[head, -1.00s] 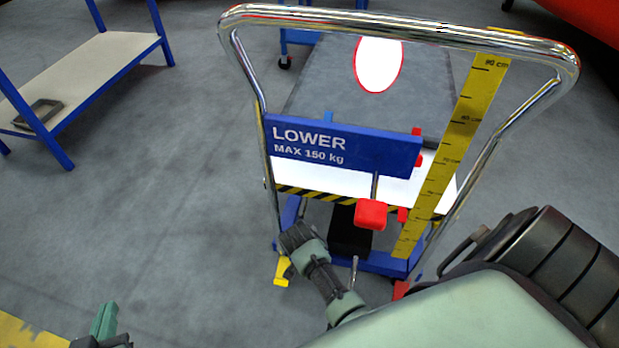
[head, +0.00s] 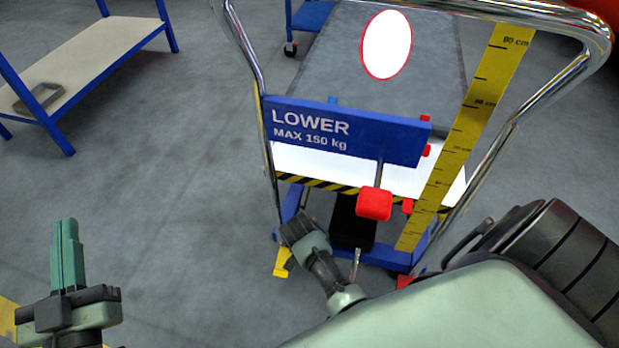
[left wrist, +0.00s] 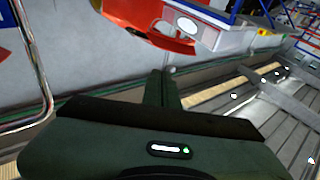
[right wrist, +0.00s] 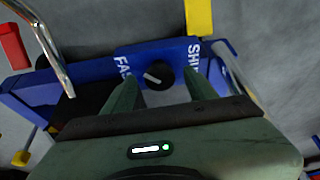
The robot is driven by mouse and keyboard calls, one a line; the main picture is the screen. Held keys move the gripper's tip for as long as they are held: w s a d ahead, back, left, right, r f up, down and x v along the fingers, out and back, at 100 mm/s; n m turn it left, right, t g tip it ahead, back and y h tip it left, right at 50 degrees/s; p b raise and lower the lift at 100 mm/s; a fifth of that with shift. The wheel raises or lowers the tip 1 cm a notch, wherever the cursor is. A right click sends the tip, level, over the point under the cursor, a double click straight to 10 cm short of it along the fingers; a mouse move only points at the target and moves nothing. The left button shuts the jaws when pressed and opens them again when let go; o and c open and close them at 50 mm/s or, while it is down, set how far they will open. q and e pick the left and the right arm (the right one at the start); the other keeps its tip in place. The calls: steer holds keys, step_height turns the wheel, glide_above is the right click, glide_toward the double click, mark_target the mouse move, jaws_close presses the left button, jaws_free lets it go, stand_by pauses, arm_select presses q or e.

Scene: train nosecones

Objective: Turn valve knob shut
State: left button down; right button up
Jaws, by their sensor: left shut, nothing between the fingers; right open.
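A black round knob (right wrist: 159,74) with a white pointer line sits on a blue panel (right wrist: 146,52) in the right wrist view. Its pointer is slanted. Partly hidden lettering, "FAS" and "SHI", flanks it. My right gripper (right wrist: 160,84) is open, with one finger on each side of the knob; I cannot tell whether they touch it. I cannot make out this knob in the head view. My left gripper (head: 67,252) is shut and empty, pointing up at the lower left of the head view, away from the cart. It also shows in the left wrist view (left wrist: 162,88).
A cart with a chrome handle (head: 245,55), a blue "LOWER MAX 150 kg" sign (head: 345,132), a red lever grip (head: 374,204) and a yellow ruler (head: 465,130) stands ahead. A blue-framed shelf (head: 85,65) is at left. The floor between is clear.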

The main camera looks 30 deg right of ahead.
jaws_close()
steer(key=n+p, duration=0.1)
steer(key=p, duration=0.1)
steer(key=shift+r+n+t+y+p, duration=0.15)
steer(key=shift+n+t+y+p, duration=0.15)
steer(key=shift+p, duration=0.05)
steer(key=shift+n+p, duration=0.8)
steer(key=shift+p, duration=0.1)
jaws_free()
arm_select(q)
steer(key=s+a+f+g+y, duration=0.1)
steer(key=s+f+g, duration=0.3)
steer(key=f, duration=0.5)
steer(key=s+a+f+g+y, duration=0.2)
steer(key=s+a+f+g, duration=0.1)
steer(key=f+g, duration=0.5)
steer(key=shift+s+a+f+n+y, duration=0.35)
steer(key=shift+s+f, duration=0.2)
steer(key=shift+f, duration=0.2)
